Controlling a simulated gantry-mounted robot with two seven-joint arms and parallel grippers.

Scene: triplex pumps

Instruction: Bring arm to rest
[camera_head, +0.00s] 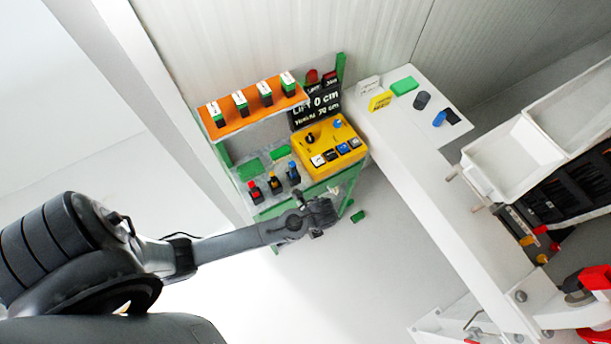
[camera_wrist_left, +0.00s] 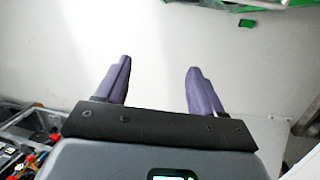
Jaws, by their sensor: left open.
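My left arm comes in from the left in the head view and reaches to the front edge of the control stand. My left gripper (camera_head: 326,212) is at its end, beside the stand's lower front corner. In the left wrist view the left gripper (camera_wrist_left: 158,80) has its two dark purple fingers spread apart. Nothing is between them, only the pale floor behind. My right gripper is not in view.
A yellow control box (camera_head: 318,160) and an orange shelf (camera_head: 255,108) are on the stand. A small green piece (camera_head: 358,216) lies close to my gripper. A white table (camera_head: 405,125) and white bins (camera_head: 505,160) stand to the right. Floor left of the stand is clear.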

